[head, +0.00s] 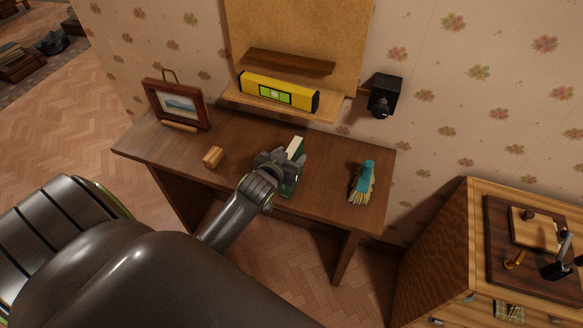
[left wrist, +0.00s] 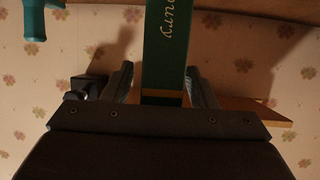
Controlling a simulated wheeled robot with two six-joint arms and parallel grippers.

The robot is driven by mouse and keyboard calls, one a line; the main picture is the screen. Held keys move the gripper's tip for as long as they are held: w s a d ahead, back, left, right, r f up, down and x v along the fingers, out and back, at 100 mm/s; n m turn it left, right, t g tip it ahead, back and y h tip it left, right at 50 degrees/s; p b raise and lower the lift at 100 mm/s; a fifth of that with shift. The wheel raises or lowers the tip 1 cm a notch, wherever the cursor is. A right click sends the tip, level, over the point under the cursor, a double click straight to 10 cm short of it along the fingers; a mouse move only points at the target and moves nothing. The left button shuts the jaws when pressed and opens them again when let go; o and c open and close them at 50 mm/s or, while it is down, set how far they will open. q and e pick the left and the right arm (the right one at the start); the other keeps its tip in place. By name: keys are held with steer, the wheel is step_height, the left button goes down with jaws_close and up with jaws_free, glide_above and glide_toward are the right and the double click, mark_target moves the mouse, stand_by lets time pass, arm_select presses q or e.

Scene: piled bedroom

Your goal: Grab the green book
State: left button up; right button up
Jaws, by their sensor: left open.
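The green book (head: 290,186) stands on the wooden desk, with its pale page edges (head: 296,147) showing past my gripper. My left gripper (head: 281,163) is over the book and hides part of it in the head view. In the left wrist view the green book (left wrist: 165,45), with light lettering on its spine, lies between the two fingers of my left gripper (left wrist: 163,85). The fingers are open, with a gap visible on either side of the book. My right gripper is not in view.
The desk (head: 235,145) also bears a teal-handled brush (head: 363,180) at right, a small wooden block (head: 213,156) and a framed picture (head: 180,105) at left. Behind are a shelf with a yellow level (head: 250,85) and a black wall box (head: 384,92). A wooden cabinet (head: 435,245) stands at right.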

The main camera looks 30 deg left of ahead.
arm_select(q)
steer(key=shift+c, duration=0.3)
jaws_close()
steer(key=shift+r, duration=0.1)
steer(key=shift+r, duration=0.1)
